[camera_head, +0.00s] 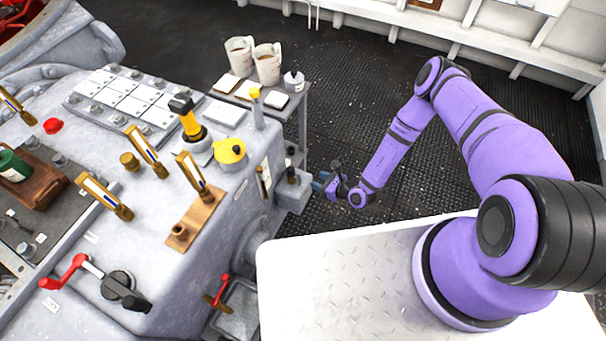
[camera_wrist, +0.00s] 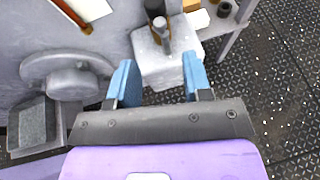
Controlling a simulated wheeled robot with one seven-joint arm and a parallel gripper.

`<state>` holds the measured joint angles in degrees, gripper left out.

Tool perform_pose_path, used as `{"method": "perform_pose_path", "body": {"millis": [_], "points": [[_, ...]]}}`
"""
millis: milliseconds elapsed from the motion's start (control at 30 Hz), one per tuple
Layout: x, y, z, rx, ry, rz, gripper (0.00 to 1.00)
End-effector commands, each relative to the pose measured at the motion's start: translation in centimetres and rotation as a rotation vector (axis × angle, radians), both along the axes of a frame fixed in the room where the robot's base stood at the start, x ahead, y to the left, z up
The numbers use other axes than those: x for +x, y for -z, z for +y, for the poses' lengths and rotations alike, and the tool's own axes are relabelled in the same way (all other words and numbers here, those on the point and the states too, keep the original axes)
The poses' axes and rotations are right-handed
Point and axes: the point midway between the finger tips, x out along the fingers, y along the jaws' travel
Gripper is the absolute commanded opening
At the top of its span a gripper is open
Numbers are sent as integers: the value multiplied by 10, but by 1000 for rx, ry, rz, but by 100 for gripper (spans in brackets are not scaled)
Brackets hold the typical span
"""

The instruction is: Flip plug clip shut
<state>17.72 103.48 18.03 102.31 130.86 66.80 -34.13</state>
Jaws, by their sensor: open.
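A grey box (camera_head: 292,195) juts from the side of the machine, with a dark upright plug-like part (camera_head: 291,176) on top. In the wrist view the same box (camera_wrist: 170,72) lies ahead of my fingers, with a grey knobbed stem (camera_wrist: 161,36) and a black part (camera_wrist: 154,8) at its top. I cannot tell which piece is the clip or whether it is open. My gripper (camera_head: 322,183) is just right of the box. In the wrist view my gripper (camera_wrist: 157,78) has its blue fingers apart, with nothing held between them.
A small table (camera_head: 290,118) with two mugs is behind the box. A round grey flange (camera_wrist: 68,75) lies left in the wrist view. Open deck (camera_head: 345,110) lies behind my arm.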

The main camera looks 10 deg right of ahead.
Motion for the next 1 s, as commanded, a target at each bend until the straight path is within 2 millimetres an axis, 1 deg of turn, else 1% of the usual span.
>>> {"method": "perform_pose_path", "body": {"millis": [33, 300, 500, 633, 933, 967, 1000], "points": [[5, 3, 7, 0, -3, 0, 45], [36, 22, 38, 0, -4, -1, 45], [52, 31, 53, 0, -3, 0, 45], [57, 33, 57, 0, -2, 0, 45], [58, 34, 59, 0, -2, 0, 45], [58, 34, 59, 0, -2, 0, 41], [58, 34, 59, 0, -2, 0, 32]]}}
